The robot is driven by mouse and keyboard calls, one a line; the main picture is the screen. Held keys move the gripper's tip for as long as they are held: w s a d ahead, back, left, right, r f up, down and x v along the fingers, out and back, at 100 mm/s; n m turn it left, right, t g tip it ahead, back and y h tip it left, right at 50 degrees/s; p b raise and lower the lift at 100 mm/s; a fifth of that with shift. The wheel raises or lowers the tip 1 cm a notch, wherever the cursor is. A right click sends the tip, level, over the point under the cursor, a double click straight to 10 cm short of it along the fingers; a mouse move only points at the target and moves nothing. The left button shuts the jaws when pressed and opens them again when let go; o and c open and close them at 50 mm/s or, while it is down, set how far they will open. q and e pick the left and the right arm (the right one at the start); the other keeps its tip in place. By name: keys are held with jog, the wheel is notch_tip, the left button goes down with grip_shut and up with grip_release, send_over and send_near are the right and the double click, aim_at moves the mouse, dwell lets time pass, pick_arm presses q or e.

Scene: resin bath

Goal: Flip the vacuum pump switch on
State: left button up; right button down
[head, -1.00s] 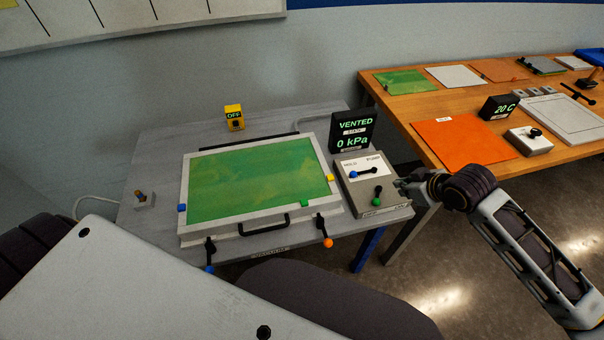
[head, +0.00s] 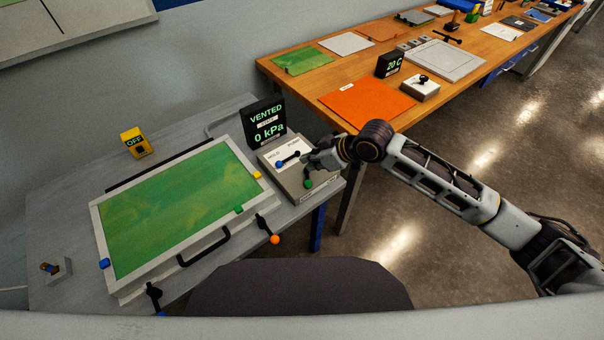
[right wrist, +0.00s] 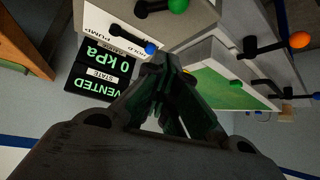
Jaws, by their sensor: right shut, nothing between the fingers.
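A grey control box (head: 318,190) at the bench's right end has a white plate marked HOLD and PUMP. A lever with a blue knob (head: 280,164) lies across the plate, its blue end toward HOLD. A green-knobbed lever (head: 308,183) sits nearer the front. My right gripper (head: 312,160) is shut and empty above the control box's right side, close to the blue-knobbed lever's black end. The right wrist view shows its fingertips (right wrist: 165,72) near the blue knob (right wrist: 150,48); contact is unclear. My left gripper is out of view.
A display (head: 265,122) reading VENTED, 0 kPa stands behind the control box. A framed green panel (head: 170,215) with a black handle fills the bench's middle. A wooden table (head: 300,85) with sheets and an orange panel (head: 366,103) stands behind my right arm.

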aim_at(307, 179)
dwell(0.3)
jog(key=shift+x, duration=5)
jog(key=shift+s+d+f, duration=0.1)
jog(key=shift+s+d, duration=0.3)
jog(key=shift+d, duration=0.25)
jog(key=shift+s+d+f, duration=0.15)
jog(key=shift+s+d, duration=0.3)
jog(key=shift+d, duration=0.2)
jog(key=shift+s+d+f+p, duration=0.1)
jog(key=shift+s+d+p, duration=0.15)
jog(key=shift+d+p, duration=0.1)
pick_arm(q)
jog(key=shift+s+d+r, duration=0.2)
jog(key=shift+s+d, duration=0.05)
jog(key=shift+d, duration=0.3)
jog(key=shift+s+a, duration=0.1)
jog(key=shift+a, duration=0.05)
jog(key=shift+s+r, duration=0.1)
